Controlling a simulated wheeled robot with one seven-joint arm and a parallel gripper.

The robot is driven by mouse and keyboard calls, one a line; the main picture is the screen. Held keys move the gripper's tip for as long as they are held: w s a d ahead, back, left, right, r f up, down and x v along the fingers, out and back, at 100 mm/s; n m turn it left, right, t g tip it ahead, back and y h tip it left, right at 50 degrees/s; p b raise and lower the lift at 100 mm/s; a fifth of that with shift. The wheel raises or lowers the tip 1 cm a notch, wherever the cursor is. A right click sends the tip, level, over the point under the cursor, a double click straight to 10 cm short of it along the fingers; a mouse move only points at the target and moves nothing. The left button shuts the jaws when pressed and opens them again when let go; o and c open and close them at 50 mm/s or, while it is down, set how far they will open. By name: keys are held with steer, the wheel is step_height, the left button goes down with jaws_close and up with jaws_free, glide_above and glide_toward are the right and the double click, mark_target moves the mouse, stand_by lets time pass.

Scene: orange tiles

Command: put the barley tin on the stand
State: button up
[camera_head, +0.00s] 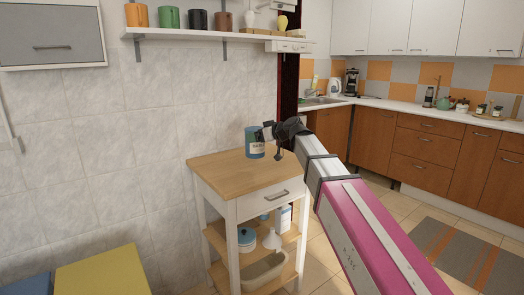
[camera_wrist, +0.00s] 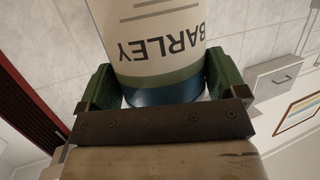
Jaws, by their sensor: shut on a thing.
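The barley tin (camera_head: 255,150) is a blue can with a pale label. My gripper (camera_head: 270,134) is shut on it from the right and holds it upright over the back part of the stand's wooden top (camera_head: 232,178). I cannot tell whether the tin's base touches the top. In the wrist view the tin (camera_wrist: 160,45) sits between the two green fingers of my gripper (camera_wrist: 162,78), with the word BARLEY upside down. The stand has white legs, a drawer and lower shelves.
The stand's top is otherwise bare. Its lower shelves hold a blue-and-white pot (camera_head: 246,240), a funnel (camera_head: 272,239) and a basket (camera_head: 265,272). A wall shelf (camera_head: 190,34) with several mugs hangs above. A yellow box (camera_head: 105,275) is at the lower left.

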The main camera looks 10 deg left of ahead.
steer(key=shift+w+d+f, duration=0.15)
steer(key=shift+w+f, duration=0.7)
steer(key=shift+f, duration=0.35)
steer(key=shift+w+d+f, duration=0.15)
steer(key=shift+w+f, duration=0.75)
steer(key=shift+f, duration=0.25)
steer(key=shift+w+d+f, duration=0.15)
steer(key=shift+w+f, duration=0.7)
steer(key=shift+f, duration=0.35)
steer(key=shift+f, duration=0.1)
steer(key=o, duration=0.9)
